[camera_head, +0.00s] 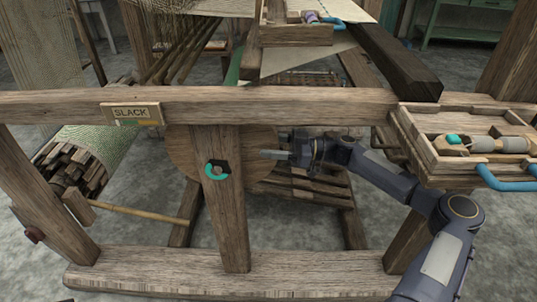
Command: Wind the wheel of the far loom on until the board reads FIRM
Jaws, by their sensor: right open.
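The board (131,113) on the loom's front beam reads SLACK, with a small green and orange mark under the word. The round wooden wheel (186,152) stands below the beam, partly hidden behind an upright post (233,225). My right gripper (268,154) is open and empty. It points left, its tips over the wheel's right edge in the picture and apart from the teal piece. My left gripper is not in view.
A wooden tray (436,158) at the right holds a shuttle-like tool (487,144) and has a blue handle (507,183). The long front beam (300,105) runs above my right gripper. A slatted wooden frame (310,190) lies behind my forearm.

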